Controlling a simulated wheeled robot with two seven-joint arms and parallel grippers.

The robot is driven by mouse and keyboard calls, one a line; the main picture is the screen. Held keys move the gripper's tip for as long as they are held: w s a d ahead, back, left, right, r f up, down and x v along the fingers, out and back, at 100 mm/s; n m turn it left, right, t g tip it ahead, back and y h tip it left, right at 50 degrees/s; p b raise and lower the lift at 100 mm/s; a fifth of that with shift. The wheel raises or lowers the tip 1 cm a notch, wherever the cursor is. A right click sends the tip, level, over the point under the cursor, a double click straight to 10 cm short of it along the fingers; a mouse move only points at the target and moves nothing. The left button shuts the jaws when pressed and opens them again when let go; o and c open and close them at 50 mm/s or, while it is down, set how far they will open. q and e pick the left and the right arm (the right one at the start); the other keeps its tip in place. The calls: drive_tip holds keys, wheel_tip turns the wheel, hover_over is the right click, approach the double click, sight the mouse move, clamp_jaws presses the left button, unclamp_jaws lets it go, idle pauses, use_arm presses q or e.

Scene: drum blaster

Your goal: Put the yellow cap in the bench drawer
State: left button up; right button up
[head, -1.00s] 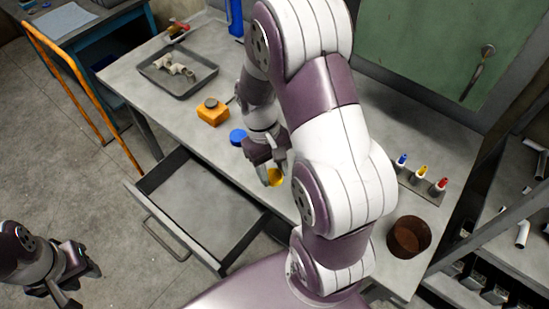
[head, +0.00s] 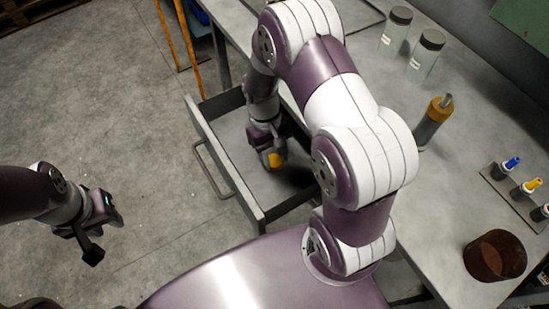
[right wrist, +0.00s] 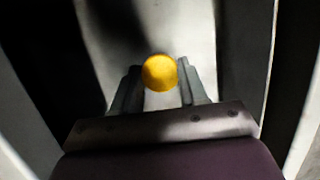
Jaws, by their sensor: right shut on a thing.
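The yellow cap (head: 275,160) is held between the fingers of my right gripper (head: 268,152). In the right wrist view the round yellow cap (right wrist: 160,72) sits between the two fingertips of the right gripper (right wrist: 158,84), with pale drawer floor beyond it. The bench drawer (head: 232,178) is pulled open, and the gripper and cap are over or inside it; the exact height above the floor is hard to tell. My left gripper (head: 98,235) is empty, away from the bench at the left, with its fingers apart.
The bench (head: 440,190) carries two clear jars (head: 396,30), an orange-topped bottle (head: 432,122), a rack of coloured markers (head: 515,190) and a brown cup (head: 494,256). An orange rail (head: 190,45) stands behind the drawer.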

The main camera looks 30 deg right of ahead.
sight(276, 175)
wheel_tip(276, 175, down, 4)
drive_tip(key=shift+f+b, duration=0.1)
drive_tip(key=shift+b, duration=0.3)
drive_tip(key=shift+f, duration=0.2)
drive_tip(key=shift+f, duration=0.2)
drive_tip(key=shift+s+f, duration=0.1)
drive_tip(key=o, duration=1)
drive_tip(key=shift+s, duration=0.1)
